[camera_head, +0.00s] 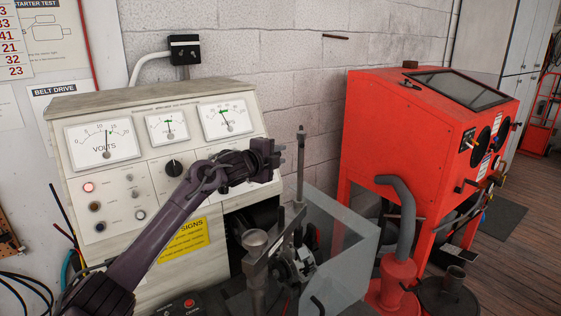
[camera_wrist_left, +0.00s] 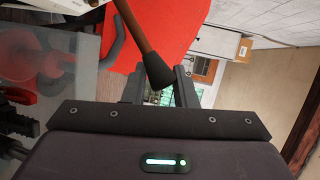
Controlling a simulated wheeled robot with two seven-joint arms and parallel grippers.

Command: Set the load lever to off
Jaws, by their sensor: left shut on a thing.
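The load lever shows in the left wrist view as a brown rod with a black tapered end (camera_wrist_left: 159,74), coming in from the top. My left gripper (camera_wrist_left: 160,92) is shut on that black end, between its two fingers. In the head view my left gripper (camera_head: 276,157) is at the right edge of the test bench (camera_head: 150,95), below the amps gauge. I cannot make out the lever in the head view; the gripper seems to cover it. Its off mark cannot be read. My right gripper is not in view.
A red blasting cabinet (camera_head: 385,125) with a grey hose (camera_head: 405,205) stands to the right. A brick wall (camera_head: 290,60) is behind the bench.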

